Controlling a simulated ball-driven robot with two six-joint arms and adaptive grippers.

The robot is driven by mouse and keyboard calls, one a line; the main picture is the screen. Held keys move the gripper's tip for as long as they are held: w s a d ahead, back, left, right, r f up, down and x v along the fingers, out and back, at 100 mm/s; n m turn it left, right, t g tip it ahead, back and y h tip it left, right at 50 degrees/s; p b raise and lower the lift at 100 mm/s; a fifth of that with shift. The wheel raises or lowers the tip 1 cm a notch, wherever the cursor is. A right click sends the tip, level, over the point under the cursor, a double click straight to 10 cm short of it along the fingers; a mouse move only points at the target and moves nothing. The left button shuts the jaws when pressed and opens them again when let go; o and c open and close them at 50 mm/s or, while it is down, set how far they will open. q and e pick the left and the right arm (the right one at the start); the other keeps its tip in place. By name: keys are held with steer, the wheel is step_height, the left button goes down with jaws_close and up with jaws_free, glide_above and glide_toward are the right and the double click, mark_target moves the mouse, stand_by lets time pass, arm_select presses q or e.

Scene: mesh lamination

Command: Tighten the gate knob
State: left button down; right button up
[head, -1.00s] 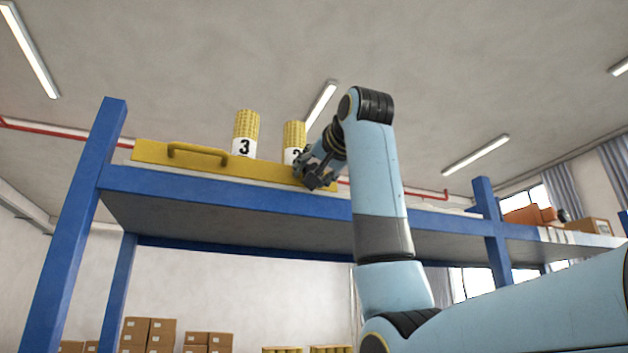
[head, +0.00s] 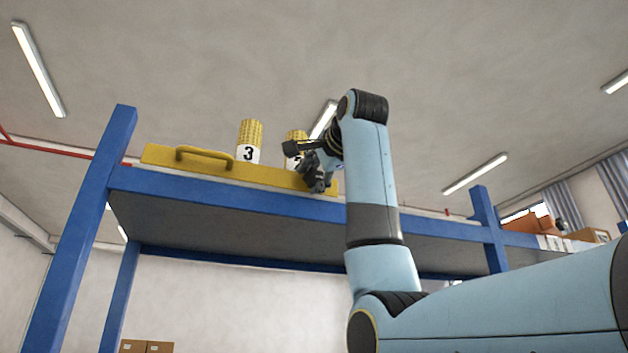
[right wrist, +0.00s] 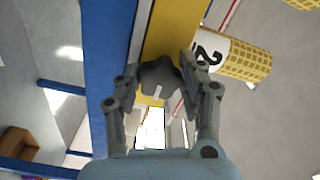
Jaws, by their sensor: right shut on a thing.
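The yellow gate (head: 240,171) with its bar handle (head: 205,154) stands along the front edge of the high blue shelf. My right gripper (head: 316,175) is at the gate's right end. In the right wrist view, my right gripper (right wrist: 160,80) is shut on the dark grey lobed gate knob (right wrist: 160,76), which sits against the yellow gate (right wrist: 172,30). In the head view the gripper covers the knob. My left gripper is not in view.
Yellow mesh rolls with labels stand behind the gate: roll 3 (head: 250,140) and another (head: 295,142) partly hidden by my gripper; it reads 2 in the right wrist view (right wrist: 225,56). The blue shelf beam (head: 235,194) runs just below. Boxes (head: 590,235) lie far right.

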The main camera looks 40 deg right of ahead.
stand_by(0.3)
steer(key=o, duration=1.2)
steer(key=v, duration=1.2)
steer(key=shift+f, duration=0.1)
